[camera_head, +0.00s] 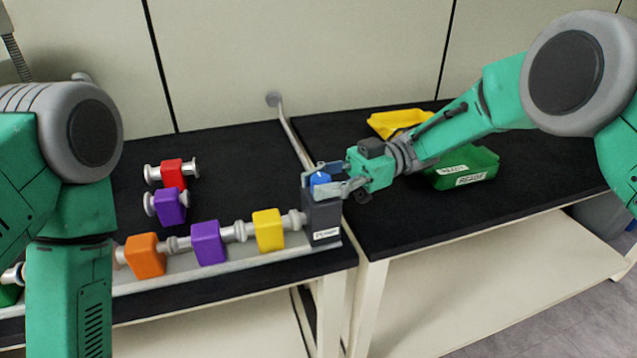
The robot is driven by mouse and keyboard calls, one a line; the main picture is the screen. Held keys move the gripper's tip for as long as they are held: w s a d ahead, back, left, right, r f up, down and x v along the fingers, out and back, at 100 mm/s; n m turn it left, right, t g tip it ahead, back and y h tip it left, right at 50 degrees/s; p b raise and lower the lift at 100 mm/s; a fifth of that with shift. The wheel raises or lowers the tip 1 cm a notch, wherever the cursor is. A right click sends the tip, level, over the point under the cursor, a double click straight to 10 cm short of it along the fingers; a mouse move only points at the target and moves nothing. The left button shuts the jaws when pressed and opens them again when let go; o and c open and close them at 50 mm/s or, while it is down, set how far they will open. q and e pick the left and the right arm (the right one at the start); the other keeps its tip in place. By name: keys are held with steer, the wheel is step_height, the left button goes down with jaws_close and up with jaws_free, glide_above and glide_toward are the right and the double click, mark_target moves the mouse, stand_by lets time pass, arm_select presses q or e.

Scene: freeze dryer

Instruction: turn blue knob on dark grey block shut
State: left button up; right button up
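The dark grey block (322,219) stands at the right end of the row of coloured blocks, near the table's front edge, with a white label on its face. The blue knob (320,179) is on top of the block. My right gripper (316,180) reaches in from the right at the knob, with one finger behind it and one in front. The fingers appear close around the knob, but I cannot tell whether they press on it. My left arm (75,240) hangs at the left; its gripper is out of the picture.
Orange (145,256), purple (208,242) and yellow (268,230) blocks sit in line on a metal pipe left of the grey block. Red (173,174) and purple (170,206) blocks lie behind. Yellow (398,122) and green (468,168) bins stand on the right table.

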steer(key=o, duration=0.5)
steer(key=shift+w, duration=0.2)
steer(key=v, duration=1.2)
steer(key=shift+w+d, duration=0.1)
steer(key=shift+f, duration=0.1)
